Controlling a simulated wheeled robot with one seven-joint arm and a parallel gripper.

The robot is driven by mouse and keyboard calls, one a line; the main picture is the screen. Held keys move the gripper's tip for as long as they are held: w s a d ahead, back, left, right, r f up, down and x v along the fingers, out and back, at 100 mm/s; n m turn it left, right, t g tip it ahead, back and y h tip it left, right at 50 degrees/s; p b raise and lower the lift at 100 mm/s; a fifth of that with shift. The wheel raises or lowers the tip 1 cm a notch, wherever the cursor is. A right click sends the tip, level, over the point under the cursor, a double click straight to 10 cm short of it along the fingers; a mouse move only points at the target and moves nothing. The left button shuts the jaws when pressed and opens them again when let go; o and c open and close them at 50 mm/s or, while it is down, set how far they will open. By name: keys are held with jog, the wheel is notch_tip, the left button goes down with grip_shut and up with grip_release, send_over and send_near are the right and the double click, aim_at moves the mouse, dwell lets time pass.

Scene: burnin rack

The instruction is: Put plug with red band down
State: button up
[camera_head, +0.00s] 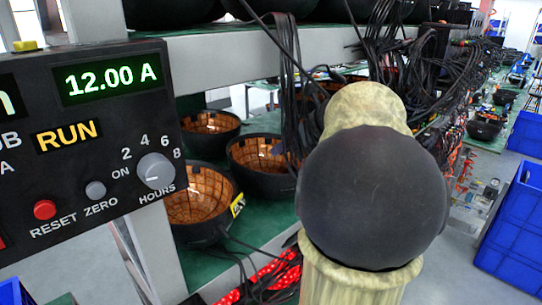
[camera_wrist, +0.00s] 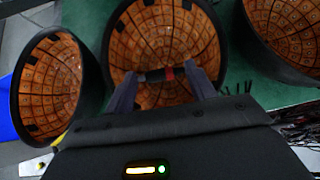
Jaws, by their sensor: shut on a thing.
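In the wrist view my gripper (camera_wrist: 164,72) is shut on the plug with red band (camera_wrist: 155,75). The plug is a short dark piece lying crosswise between the two fingertips, with its red band towards the right finger. Behind it is the middle dark bowl (camera_wrist: 133,40) with an orange tiled inside. I cannot tell how far the plug is from the bowl. In the head view my own arm hides the gripper and the plug.
More orange-lined bowls stand left (camera_wrist: 48,85) and right (camera_wrist: 285,40) on a green surface (camera_wrist: 238,65). The head view shows a control panel (camera_head: 90,130) at left, hanging black cables (camera_head: 290,90) and blue crates (camera_head: 510,230) at right.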

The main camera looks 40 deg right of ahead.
jog(key=x, duration=0.2)
jog(key=p+x, duration=0.1)
jog(key=x, duration=0.1)
jog(key=w+r+x, duration=0.1)
jog(key=x, duration=0.2)
jog(key=shift+a, duration=0.1)
notch_tip(320, 180, down, 3)
jog(key=shift+w+f, duration=0.1)
jog(key=shift+f, duration=0.15)
jog(key=shift+f, duration=0.1)
jog(key=shift+f, duration=0.15)
